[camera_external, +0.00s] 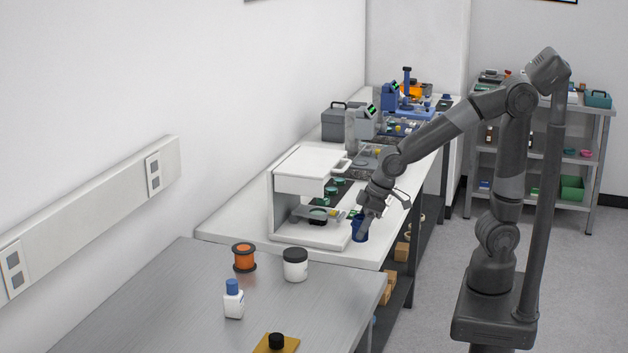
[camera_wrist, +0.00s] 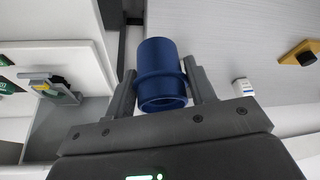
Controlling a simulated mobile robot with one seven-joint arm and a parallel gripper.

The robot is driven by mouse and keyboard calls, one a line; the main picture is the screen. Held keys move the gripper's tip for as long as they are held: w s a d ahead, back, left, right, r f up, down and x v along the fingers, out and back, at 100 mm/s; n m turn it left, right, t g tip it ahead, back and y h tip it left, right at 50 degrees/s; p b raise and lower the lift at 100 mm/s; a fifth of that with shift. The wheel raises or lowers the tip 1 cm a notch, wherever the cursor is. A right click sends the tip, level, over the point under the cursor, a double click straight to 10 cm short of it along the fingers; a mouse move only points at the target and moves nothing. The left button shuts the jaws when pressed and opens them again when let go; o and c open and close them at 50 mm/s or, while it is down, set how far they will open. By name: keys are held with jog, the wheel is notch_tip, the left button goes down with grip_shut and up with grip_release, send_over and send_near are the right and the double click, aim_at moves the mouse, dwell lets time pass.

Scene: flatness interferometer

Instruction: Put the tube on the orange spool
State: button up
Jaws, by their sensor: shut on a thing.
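The tube (camera_wrist: 158,58) is dark blue with a raised ring around it. My gripper (camera_wrist: 160,82) is shut on it, one finger on each side, in the wrist view. In the external view the blue tube (camera_external: 359,229) is at the fingertips of my gripper (camera_external: 363,222), over the front right of the white bench, beside the white instrument. I cannot tell whether it touches the bench. The orange spool (camera_external: 244,257) has dark flanges and stands upright on the grey table at the front, left of my gripper. Nothing is on its top. The wrist view does not show the spool.
A white jar (camera_external: 295,264) stands just right of the spool. A white bottle with a blue cap (camera_external: 233,300) and a yellow plate with a black knob (camera_external: 276,343) are nearer the front. The white instrument (camera_external: 298,178) stands left of my gripper. The grey table's left part is clear.

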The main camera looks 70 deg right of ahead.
jog(key=shift+d+r, duration=0.35)
jog(key=shift+d, duration=0.1)
jog(key=w+r+m, duration=0.1)
jog(key=w+r, duration=0.2)
jog(key=w, duration=1.2)
jog(key=w+r+m, duration=0.1)
jog(key=w+r, duration=0.3)
jog(key=w, duration=1.1)
send_near(238, 247)
jog(key=shift+w+a+f+h, duration=0.2)
jog(key=shift+w+a+h, duration=0.2)
jog(key=shift+w+a, duration=0.35)
jog(key=shift+d+f, duration=0.1)
jog(key=shift+f, duration=1.9)
jog(key=o, duration=1)
jog(key=shift+f, duration=0.15)
